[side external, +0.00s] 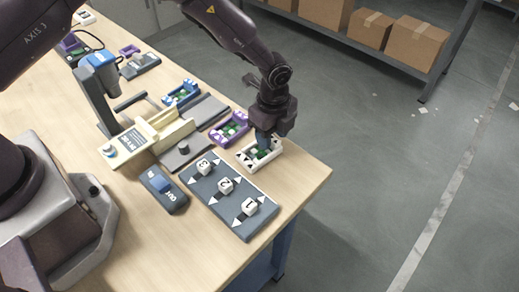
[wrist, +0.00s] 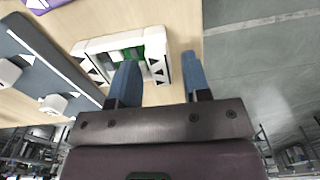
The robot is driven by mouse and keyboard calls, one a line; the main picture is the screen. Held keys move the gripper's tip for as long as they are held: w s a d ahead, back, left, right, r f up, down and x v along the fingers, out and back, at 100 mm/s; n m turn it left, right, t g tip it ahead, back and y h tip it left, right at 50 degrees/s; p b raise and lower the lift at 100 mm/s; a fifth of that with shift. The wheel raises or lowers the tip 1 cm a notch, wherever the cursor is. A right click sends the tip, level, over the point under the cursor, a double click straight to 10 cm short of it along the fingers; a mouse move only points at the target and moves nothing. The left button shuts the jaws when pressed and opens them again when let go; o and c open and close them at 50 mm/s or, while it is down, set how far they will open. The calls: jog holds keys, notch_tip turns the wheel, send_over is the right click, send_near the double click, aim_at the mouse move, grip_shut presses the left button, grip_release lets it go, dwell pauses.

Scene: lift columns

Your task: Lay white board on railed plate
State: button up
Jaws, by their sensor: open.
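The white board (side external: 271,158) is a small white frame with black triangles and green parts inside, lying near the table's right edge. It also shows in the wrist view (wrist: 95,46). My gripper (side external: 262,141) is over it, pointing down, open. In the wrist view my gripper (wrist: 160,65) has its left finger across the board's near side and its right finger just beyond the board's right end. I cannot tell whether the fingers touch it. A cream fixture with raised side rails (side external: 137,141) stands left of the board; I cannot tell surely that it is the railed plate.
A dark panel (side external: 231,208) with several numbered white knobs lies in front of the white board. A purple frame (side external: 218,138) and a blue frame (side external: 178,97) lie behind it. A dark box with a blue switch (side external: 160,186) sits left of the panel. The table's edge is close on the right.

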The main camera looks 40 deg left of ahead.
grip_shut()
jog(key=shift+r, duration=3)
jog(key=a+r+n, duration=0.1)
jog(key=a+r, duration=0.2)
jog(key=a, duration=1.7)
jog(key=shift+w+f, duration=0.1)
jog(key=shift+f, duration=3.2)
